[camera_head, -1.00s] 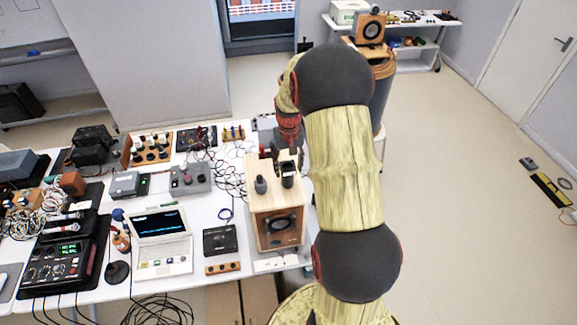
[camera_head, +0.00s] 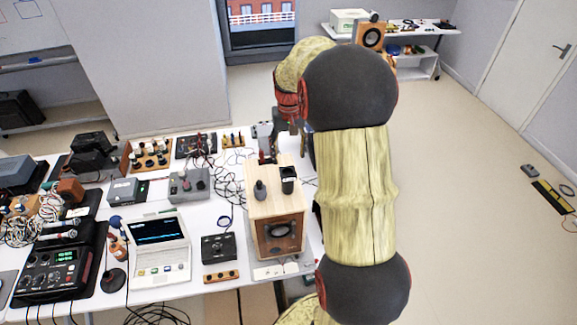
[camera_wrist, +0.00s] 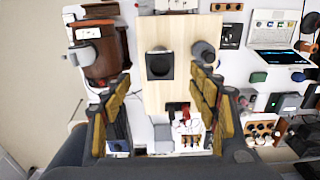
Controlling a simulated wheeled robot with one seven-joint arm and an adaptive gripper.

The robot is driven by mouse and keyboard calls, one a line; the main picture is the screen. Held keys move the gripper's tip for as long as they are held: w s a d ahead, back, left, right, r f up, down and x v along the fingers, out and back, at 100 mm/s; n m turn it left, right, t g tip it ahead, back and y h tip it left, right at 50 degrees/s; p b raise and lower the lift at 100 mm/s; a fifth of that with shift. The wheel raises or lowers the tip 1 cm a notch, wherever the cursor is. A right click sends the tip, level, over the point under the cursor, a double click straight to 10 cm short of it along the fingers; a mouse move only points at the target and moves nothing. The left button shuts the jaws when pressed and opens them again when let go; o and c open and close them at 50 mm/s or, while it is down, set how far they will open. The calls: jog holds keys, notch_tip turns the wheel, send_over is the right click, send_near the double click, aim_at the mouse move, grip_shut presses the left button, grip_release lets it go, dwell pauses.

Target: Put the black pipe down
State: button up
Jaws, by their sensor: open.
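The black pipe (camera_head: 288,181), a short dark tube, stands upright on top of a wooden speaker box (camera_head: 262,205). In the wrist view the black pipe (camera_wrist: 159,65) is seen from above with its dark opening showing, on the light wooden top (camera_wrist: 160,25). A grey rounded piece (camera_head: 260,190) stands beside it, and it also shows in the wrist view (camera_wrist: 204,52). My gripper (camera_wrist: 160,86) is open and empty, with its yellowish fingers spread wide, apart from the pipe. In the head view it is above the far side of the box, partly hidden by my arm.
A laptop (camera_head: 158,240) and a small black box (camera_head: 219,246) stand left of the speaker. Cables and several devices crowd the white table (camera_head: 205,213). In the wrist view a reddish-brown round object (camera_wrist: 98,50) is left of the box. Open floor (camera_head: 460,200) lies right.

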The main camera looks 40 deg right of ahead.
jog(key=s+a+r+n+t, duration=0.1)
jog(key=s+a+r+n, duration=0.15)
jog(key=a+r, duration=0.55)
jog(key=s+a+r+n+t, duration=0.15)
jog(key=s+a+r, duration=0.35)
jog(key=a, duration=0.6)
jog(key=s+a+n+t, duration=0.2)
jog(key=s+a+t, duration=0.1)
jog(key=s+a, duration=0.8)
jog(key=shift+s+a+r, duration=0.15)
jog(key=shift+s+a, duration=0.1)
jog(key=shift+s, duration=0.4)
notch_tip(320, 180, down, 26)
jog(key=b, duration=2.6)
jog(key=shift+b, duration=0.3)
